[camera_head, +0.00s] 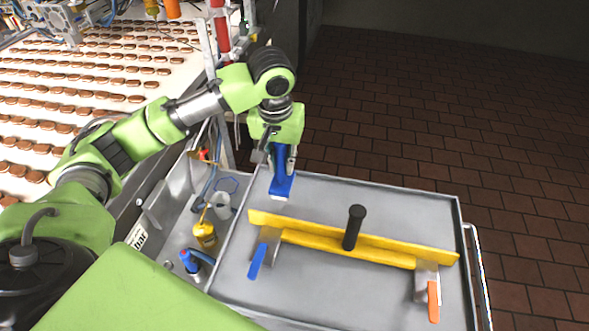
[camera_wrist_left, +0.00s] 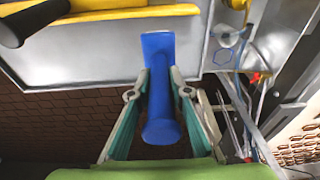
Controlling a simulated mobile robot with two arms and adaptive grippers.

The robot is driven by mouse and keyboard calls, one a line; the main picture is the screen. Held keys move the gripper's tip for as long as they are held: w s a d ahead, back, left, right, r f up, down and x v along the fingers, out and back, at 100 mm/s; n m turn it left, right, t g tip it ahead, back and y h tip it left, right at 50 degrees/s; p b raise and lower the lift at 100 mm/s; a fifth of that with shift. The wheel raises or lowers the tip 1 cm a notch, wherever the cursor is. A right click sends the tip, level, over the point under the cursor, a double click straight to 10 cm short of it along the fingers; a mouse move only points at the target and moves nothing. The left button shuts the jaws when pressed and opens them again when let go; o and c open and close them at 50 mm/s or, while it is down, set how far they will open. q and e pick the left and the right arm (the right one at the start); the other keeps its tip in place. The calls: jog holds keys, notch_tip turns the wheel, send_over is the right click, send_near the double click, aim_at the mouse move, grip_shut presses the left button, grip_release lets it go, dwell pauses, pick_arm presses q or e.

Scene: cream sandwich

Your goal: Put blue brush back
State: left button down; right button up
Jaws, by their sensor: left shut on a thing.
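A blue brush (camera_head: 281,184) is held in my left gripper (camera_head: 280,160) over the upper left of a grey tray (camera_head: 330,297). In the left wrist view the blue brush (camera_wrist_left: 159,75) sits between the two fingers of my left gripper (camera_wrist_left: 160,92), which are shut on it. Its handle end points toward the camera, and its far end overlaps the tray's edge. I cannot tell whether it touches the tray. My right gripper is not in view.
A yellow bar tool (camera_head: 385,246) with a black handle (camera_head: 354,228) lies across the tray. A blue-handled tool (camera_head: 257,262) and an orange-handled one (camera_head: 433,300) lie nearby. Left of the tray, a sink-like compartment holds a yellow bottle (camera_head: 204,236) and a blue bottle (camera_head: 189,262). Biscuits fill a conveyor (camera_head: 75,75).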

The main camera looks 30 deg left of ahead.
pick_arm(q)
jog(key=w+f+p, duration=0.3)
jog(key=w+f, duration=0.4)
jog(key=f, duration=0.3)
jog(key=shift+a, duration=0.45)
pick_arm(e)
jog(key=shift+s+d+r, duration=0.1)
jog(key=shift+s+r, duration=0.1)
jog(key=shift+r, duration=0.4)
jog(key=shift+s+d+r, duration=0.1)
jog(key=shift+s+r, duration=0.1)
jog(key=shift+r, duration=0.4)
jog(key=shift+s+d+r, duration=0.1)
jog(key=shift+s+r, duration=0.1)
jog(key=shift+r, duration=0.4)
pick_arm(q)
jog(key=c, duration=1.9)
grip_release()
jog(key=shift+f, duration=0.15)
